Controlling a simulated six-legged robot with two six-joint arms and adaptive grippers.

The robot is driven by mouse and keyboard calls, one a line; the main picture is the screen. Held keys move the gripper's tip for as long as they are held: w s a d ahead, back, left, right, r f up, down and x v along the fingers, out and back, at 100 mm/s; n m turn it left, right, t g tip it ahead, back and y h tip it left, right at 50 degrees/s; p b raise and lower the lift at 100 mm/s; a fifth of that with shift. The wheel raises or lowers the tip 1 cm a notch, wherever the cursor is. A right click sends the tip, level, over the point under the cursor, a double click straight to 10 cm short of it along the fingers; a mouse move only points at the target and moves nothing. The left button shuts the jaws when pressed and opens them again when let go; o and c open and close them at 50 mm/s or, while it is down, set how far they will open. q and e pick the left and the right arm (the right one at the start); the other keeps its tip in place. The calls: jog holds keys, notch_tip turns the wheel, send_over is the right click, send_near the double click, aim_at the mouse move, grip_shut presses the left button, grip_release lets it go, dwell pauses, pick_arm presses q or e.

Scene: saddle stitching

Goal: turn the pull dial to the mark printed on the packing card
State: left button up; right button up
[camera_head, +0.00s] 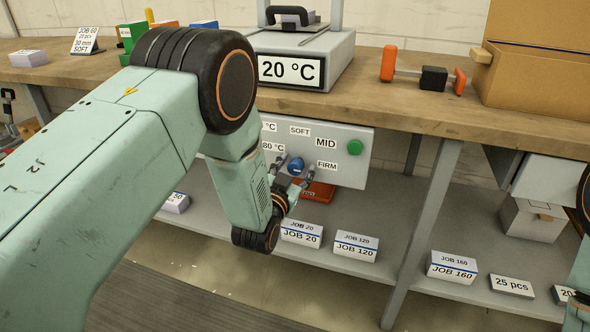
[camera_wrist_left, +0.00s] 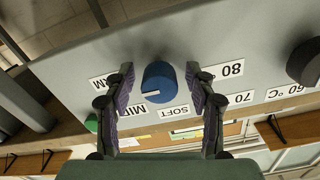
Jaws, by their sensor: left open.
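The pull dial is a blue knob (camera_head: 296,166) on the grey front panel (camera_head: 352,176) under the bench; it also shows in the left wrist view (camera_wrist_left: 159,82). Labels SOFT (camera_head: 300,131), MID (camera_head: 326,142) and FIRM (camera_head: 327,166) stand around it. A small pale line is on the knob in the wrist view; I cannot tell exactly which label it faces. The packing card (camera_head: 86,41) on the bench at the back left reads JOB 60 and SOFT. My left gripper (camera_head: 294,171) is open, its fingers on either side of the knob, apparently apart from it. My right gripper is out of view.
A green button (camera_head: 354,147) sits right of the dial. A black knob (camera_wrist_left: 304,62) is farther along the panel. A press with a 20 °C display (camera_head: 290,71) stands above. Labelled boxes, such as JOB 120 (camera_head: 356,246), stand on the lower shelf (camera_head: 400,266).

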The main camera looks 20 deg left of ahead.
pick_arm(q)
jog(key=shift+s+d+r, duration=0.1)
jog(key=shift+c, duration=1)
jog(key=c, duration=0.9)
grip_shut()
